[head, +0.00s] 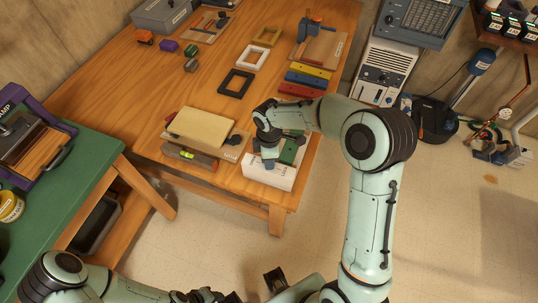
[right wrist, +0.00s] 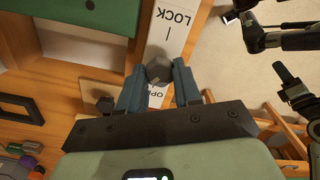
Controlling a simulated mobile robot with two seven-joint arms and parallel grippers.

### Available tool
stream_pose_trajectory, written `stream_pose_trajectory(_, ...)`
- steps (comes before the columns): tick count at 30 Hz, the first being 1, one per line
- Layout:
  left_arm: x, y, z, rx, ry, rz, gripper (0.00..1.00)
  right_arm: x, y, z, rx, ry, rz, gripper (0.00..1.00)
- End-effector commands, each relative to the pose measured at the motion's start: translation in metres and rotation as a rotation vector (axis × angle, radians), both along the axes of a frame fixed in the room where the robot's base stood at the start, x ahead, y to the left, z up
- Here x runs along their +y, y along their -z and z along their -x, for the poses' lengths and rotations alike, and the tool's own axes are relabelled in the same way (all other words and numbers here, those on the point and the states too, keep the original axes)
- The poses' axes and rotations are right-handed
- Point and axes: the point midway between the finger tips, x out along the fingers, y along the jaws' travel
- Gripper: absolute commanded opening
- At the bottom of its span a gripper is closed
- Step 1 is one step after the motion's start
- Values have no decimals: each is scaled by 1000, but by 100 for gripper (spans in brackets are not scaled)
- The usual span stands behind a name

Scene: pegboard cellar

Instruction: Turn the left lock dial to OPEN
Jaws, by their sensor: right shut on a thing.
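My right gripper (right wrist: 159,80) is shut on a dark grey faceted dial (right wrist: 158,69), with a blue finger on either side. A white panel (right wrist: 176,22) beside the dial carries the word LOCK and a short line, upside down in the right wrist view. Part of the word OPEN shows near the left finger, which covers the rest. I cannot tell which word the dial points at. In the head view my right gripper (head: 268,156) is over the white panel (head: 262,180) at the table's front edge and hides the dial.
A second dark knob (right wrist: 104,104) is left of the held dial in the right wrist view. A green block (head: 289,151) is close beside my right gripper. A tan board (head: 203,129) and a level (head: 190,157) lie to its left. Frames and coloured bars lie behind.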

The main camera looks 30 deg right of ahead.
Motion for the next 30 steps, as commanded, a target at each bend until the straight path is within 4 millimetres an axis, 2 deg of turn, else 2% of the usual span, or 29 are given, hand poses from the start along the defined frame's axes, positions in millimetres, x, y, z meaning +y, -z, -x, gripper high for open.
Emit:
stream_pose_trajectory(15, 0, -28, -16, -18, 0, 0, 43, 0, -4, -3, -6, -440, 0, 3)
stream_pose_trajectory(21, 0, -34, -20, -23, 0, 0, 43, 0, -3, -3, -6, -547, 1, 3)
stream_pose_trajectory(30, 0, -38, -23, -26, 0, 0, 43, 0, -3, -3, -7, -616, 1, 3)
